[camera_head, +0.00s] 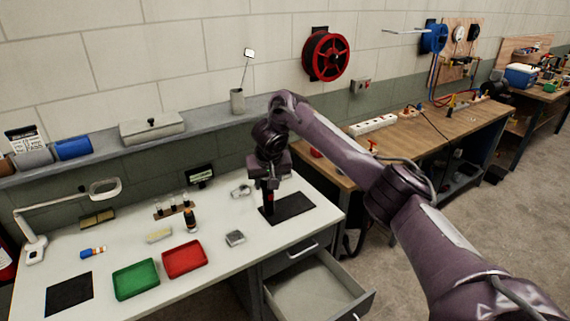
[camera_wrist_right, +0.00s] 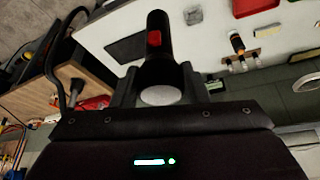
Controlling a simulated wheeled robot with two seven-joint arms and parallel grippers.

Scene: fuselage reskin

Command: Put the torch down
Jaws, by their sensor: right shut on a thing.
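The torch (camera_head: 269,203) is black with a red switch. It hangs upright below my right gripper (camera_head: 269,182), at the left part of a black mat (camera_head: 294,207) on the white table. I cannot tell whether its lower end touches the mat. In the right wrist view, the torch (camera_wrist_right: 155,38) points away from the camera, with its pale round end near me. My right gripper (camera_wrist_right: 160,82) is shut around its body. My left gripper is in neither view.
An open drawer (camera_head: 350,290) juts out below the table's right end. Green (camera_head: 136,280) and red (camera_head: 185,259) trays, a small grey block (camera_head: 235,238) and a dark bottle (camera_head: 190,219) stand left of the torch. Another black mat (camera_head: 69,295) lies front left.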

